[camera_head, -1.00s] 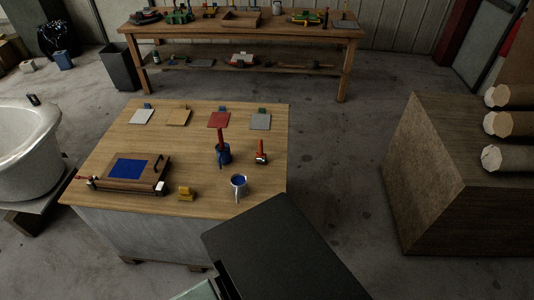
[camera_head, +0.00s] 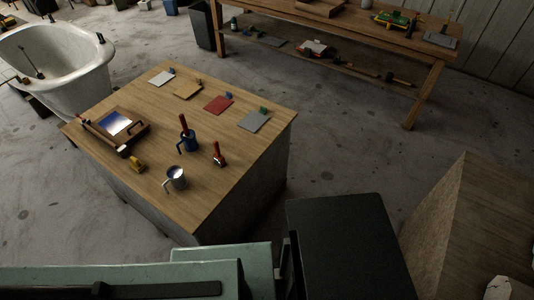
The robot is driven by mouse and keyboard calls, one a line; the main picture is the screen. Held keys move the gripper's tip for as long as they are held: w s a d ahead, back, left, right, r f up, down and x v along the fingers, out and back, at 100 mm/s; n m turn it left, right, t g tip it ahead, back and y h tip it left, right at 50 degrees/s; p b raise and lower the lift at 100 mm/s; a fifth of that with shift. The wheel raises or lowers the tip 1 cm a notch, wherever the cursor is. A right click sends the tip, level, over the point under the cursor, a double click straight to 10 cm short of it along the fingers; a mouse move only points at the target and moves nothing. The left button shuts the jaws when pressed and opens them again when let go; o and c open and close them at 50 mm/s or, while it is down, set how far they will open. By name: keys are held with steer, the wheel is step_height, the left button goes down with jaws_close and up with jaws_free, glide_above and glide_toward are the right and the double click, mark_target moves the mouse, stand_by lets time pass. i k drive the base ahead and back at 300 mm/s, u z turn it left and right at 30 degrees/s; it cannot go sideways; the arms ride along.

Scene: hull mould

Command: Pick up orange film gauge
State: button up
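A small yellow-orange block-like piece (camera_head: 137,164) stands near the front left edge of the wooden-topped table. It is the only thing of about that colour on this table, and it looks like the orange film gauge, though it is too small to be sure. My gripper is not in view. Only green-grey and black parts of my own body show along the bottom, apart from the table.
A blue mug (camera_head: 190,145) holding a red-handled tool and a small red tool (camera_head: 217,158) stand nearby. Several flat coloured plates, including a red one (camera_head: 218,105), lie along the back. A white tub (camera_head: 60,62), a workbench (camera_head: 345,42) and a wooden block (camera_head: 465,215) surround open floor.

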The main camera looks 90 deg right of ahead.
mark_target(219, 159)
steer(key=k, duration=0.7)
steer(key=z, duration=0.7)
steer(key=i, duration=0.5)
steer(key=u, duration=0.05)
